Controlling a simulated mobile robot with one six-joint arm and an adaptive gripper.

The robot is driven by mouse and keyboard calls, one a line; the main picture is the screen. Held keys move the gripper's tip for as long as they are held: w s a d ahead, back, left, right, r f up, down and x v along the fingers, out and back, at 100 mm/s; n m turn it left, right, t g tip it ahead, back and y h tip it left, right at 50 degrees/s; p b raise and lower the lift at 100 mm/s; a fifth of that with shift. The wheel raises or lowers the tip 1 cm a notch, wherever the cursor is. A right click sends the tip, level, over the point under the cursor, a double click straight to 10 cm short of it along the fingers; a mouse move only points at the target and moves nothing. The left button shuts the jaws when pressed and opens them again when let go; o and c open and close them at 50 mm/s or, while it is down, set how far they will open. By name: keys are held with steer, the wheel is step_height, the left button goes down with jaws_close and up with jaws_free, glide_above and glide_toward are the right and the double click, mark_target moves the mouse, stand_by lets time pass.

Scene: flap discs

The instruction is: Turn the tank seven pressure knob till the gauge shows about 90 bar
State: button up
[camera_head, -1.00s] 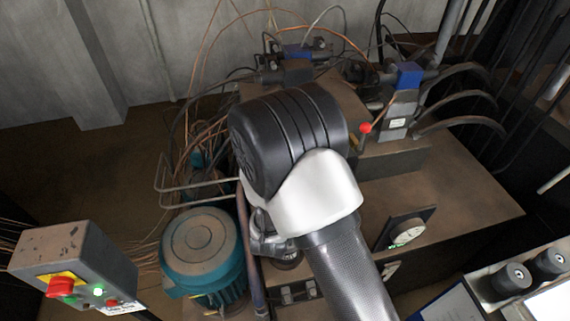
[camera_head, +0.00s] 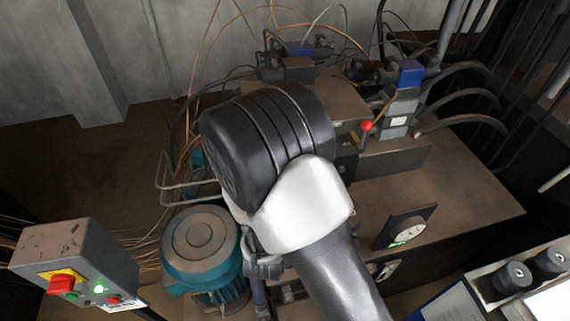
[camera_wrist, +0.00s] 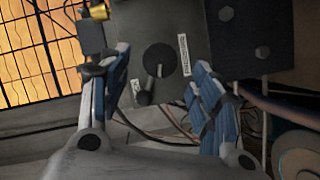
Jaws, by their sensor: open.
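A round black knob (camera_wrist: 159,60) with a light pointer mark sits on a dark panel (camera_wrist: 190,18) in the wrist view, with white label strips nearby. No tank number is readable. My gripper (camera_wrist: 161,62) is open, its blue-sided fingers left and right of the knob in the picture. I see no contact, and the remaining distance is unclear. A round gauge (camera_head: 408,230) with a pale face and a green patch shows in the head view on a black plate. Its reading is too small to tell.
A teal motor (camera_head: 203,250) stands left of my arm. A grey control box (camera_head: 75,255) with a red switch is at lower left. Valves with blue blocks (camera_head: 411,73) and hoses crowd the back. The brown top (camera_head: 450,180) at right is mostly bare.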

steer(key=s+r, duration=0.1)
steer(key=s, duration=0.5)
steer(key=shift+s+a, duration=0.2)
step_height(320, 180, up, 8)
steer(key=d+m+g+y, duration=0.3)
steer(key=m+g+y, duration=0.1)
steer(key=m+g, duration=0.25)
steer(key=s+d+r+m+g+h, duration=0.1)
steer(key=s+d+r+m+g, duration=0.1)
steer(key=s+d, duration=0.5)
steer(key=s+d+r+m+g+h, duration=0.1)
steer(key=s+d+r+m+g, duration=0.2)
steer(key=s+d, duration=0.4)
steer(key=s+r+m, duration=0.1)
steer(key=s, duration=0.6)
steer(key=shift+d+r+h, duration=0.2)
steer(key=shift+d+h, duration=0.1)
steer(key=shift+d, duration=0.05)
